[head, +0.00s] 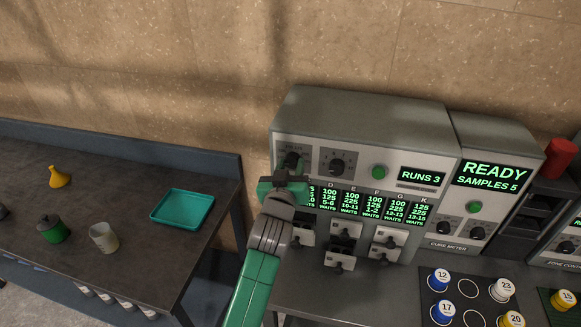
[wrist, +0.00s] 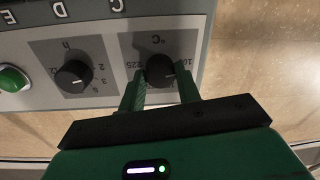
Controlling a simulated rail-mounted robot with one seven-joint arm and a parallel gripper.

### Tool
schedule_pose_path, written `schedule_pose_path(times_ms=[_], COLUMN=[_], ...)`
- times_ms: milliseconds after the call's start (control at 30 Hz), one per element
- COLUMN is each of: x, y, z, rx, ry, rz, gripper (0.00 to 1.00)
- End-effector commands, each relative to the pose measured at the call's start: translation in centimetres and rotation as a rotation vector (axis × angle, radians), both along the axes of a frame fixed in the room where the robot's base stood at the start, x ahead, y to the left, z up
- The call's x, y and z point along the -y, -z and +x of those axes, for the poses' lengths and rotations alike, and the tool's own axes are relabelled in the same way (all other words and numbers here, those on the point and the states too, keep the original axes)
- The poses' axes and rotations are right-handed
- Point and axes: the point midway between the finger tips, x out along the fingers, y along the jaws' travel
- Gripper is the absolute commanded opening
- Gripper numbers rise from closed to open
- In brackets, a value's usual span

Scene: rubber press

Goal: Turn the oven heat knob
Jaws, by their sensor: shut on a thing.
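The oven heat knob is a black round dial (wrist: 160,71) on a grey °C scale plate in the wrist view, with numbers such as 225 around it. In the head view the knob (head: 291,160) shows at the left of the oven's front panel, partly hidden by my gripper. My gripper (wrist: 161,85) has one green finger on each side of the knob and is shut on it. It also shows in the head view (head: 284,182) in front of the panel. The knob's white pointer mark sits near its lower right in the wrist view.
A second knob marked h (wrist: 73,77) and a green button (wrist: 12,78) sit beside it. Below the panel are several small drawers with handles (head: 343,232). The cure meter (head: 480,190) stands right. A dark table (head: 130,190) with a teal tray (head: 183,209) is at left.

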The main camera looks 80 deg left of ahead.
Motion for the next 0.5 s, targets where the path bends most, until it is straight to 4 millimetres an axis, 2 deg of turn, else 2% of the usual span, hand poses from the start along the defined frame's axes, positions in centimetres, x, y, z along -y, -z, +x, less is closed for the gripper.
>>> schedule_pose_path(times_ms=[267, 500], x=[0.01, 0.01], y=[-0.06, -0.12], z=[-0.01, -0.01], rx=[-0.087, -0.256], ry=[0.0, -0.001], rz=[0.039, 0.118], gripper=[0.1, 0.1])
